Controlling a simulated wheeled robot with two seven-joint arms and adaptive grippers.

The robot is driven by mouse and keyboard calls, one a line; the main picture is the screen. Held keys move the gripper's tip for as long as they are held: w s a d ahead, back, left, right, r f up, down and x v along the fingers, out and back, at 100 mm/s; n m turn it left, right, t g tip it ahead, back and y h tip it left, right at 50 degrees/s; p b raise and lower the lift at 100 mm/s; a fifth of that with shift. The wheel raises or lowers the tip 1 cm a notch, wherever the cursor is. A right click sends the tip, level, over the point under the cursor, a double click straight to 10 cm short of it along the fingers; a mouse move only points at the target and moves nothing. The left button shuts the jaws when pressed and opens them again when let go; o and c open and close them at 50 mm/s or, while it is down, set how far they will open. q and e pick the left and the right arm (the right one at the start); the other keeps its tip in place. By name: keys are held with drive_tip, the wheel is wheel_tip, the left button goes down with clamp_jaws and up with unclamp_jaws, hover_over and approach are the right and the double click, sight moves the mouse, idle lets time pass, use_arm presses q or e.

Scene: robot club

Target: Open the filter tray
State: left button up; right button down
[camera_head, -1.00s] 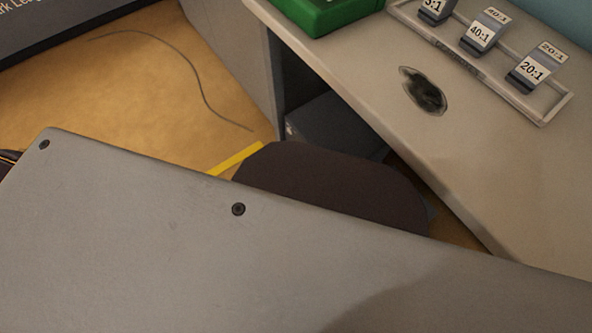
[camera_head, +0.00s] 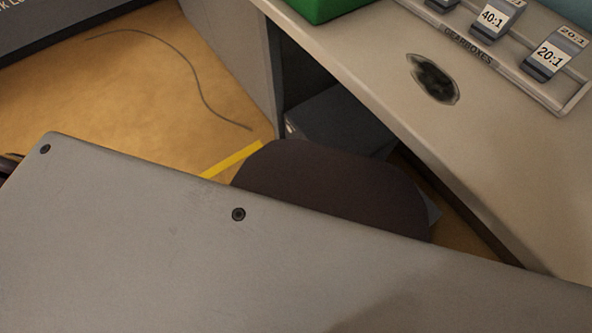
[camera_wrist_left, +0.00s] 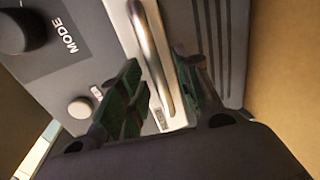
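In the left wrist view, a curved metal handle (camera_wrist_left: 150,50) stands out from a light plate (camera_wrist_left: 122,22) on the grey front of a unit. This looks like the filter tray's handle. My left gripper (camera_wrist_left: 158,68) has its two green-padded fingers apart, one on each side of the handle. A gap shows between the left finger and the handle. The right finger is close to the handle; I cannot tell if it touches. The tray's edges are partly hidden by the fingers. Neither gripper shows clearly in the head view, and my right gripper is in no view.
A black knob (camera_wrist_left: 22,32) marked MODE and a pale knob (camera_wrist_left: 80,107) sit beside the handle. In the head view, a large grey panel (camera_head: 150,235) fills the foreground. Behind it are a dark rounded seat-like shape (camera_head: 330,188) and a bench (camera_head: 500,140) with a gearbox rack (camera_head: 480,52).

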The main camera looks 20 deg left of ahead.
use_arm(q)
drive_tip(key=shift+w+d, duration=0.2)
drive_tip(key=shift+w, duration=0.05)
clamp_jaws()
idle(0.3)
